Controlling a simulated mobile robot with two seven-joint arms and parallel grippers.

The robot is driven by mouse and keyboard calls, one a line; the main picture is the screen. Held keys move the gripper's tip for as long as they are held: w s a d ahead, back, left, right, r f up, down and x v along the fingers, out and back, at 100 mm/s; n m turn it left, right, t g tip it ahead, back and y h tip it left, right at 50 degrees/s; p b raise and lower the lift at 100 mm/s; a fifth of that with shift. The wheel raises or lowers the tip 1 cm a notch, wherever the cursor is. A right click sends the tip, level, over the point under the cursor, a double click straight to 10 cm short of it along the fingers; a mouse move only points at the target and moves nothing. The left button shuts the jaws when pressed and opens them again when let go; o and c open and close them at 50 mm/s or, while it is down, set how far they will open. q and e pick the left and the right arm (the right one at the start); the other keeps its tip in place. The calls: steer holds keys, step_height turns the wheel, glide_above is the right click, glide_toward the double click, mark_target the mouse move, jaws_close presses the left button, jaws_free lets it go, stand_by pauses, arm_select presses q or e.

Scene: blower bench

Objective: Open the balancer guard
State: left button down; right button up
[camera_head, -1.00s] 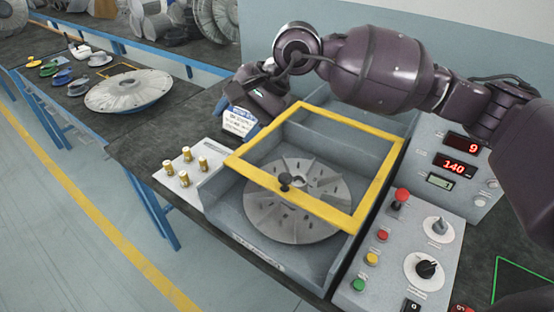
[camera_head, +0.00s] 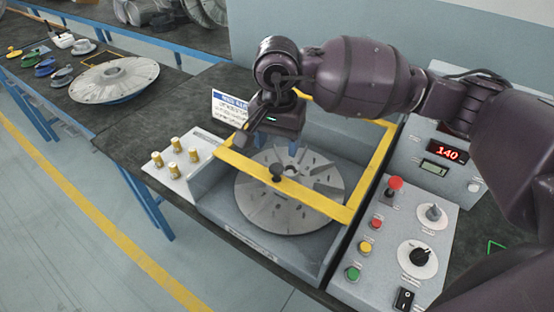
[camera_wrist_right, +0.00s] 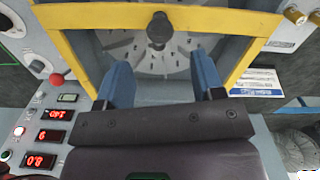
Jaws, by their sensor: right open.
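The balancer guard (camera_head: 318,201) is a yellow frame lying over the grey balancer tub, and it looks down. A black knob (camera_head: 277,172) stands on its front bar; the knob also shows in the right wrist view (camera_wrist_right: 160,30). A slotted grey disc (camera_head: 255,208) sits under the guard. My right gripper (camera_head: 278,146) is above the guard's opening, behind the knob. Its two blue fingers are apart with nothing between them (camera_wrist_right: 163,78). In the wrist view the knob lies beyond the fingertips, untouched. My arm hides the guard's back left part. My left gripper is not in view.
A control panel (camera_head: 381,270) with a red button (camera_head: 395,183) and dials stands right of the tub. Brass posts (camera_head: 175,146) and a small printed sign (camera_head: 230,107) are at its left. Another disc (camera_head: 115,78) lies on the far left bench. The floor at left is clear.

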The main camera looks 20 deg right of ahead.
mark_target(277, 165)
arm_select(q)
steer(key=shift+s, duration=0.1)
arm_select(e)
steer(key=shift+f, duration=2.9)
